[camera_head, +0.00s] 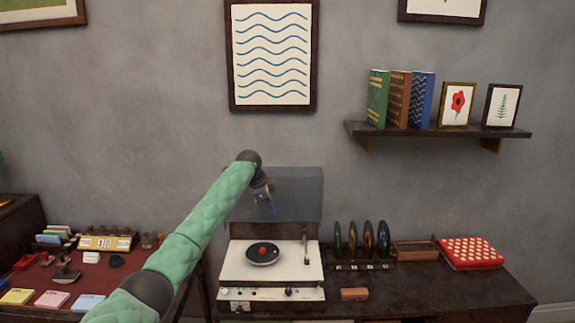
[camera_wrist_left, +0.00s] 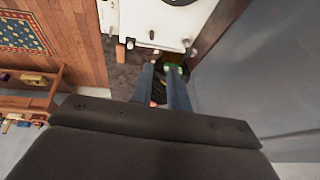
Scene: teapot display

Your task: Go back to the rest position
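My left arm, in green padded sleeves, reaches up from the lower left in the head view. My left gripper (camera_head: 268,206) hangs at its end, in front of the raised clear lid of the record player and above the deck. It also shows in the left wrist view (camera_wrist_left: 162,78), where its two blue fingers stand apart with a gap between them. I see nothing held in it. My right gripper is not in view.
The white record player (camera_head: 231,262) carries a dark disc (camera_head: 262,253) with a red centre. To its right stand several upright discs (camera_head: 368,240), a wooden tray (camera_head: 414,251) and a red dotted box (camera_head: 470,252). A wall shelf (camera_head: 440,131) is at upper right; a desk (camera_head: 38,276) is at left.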

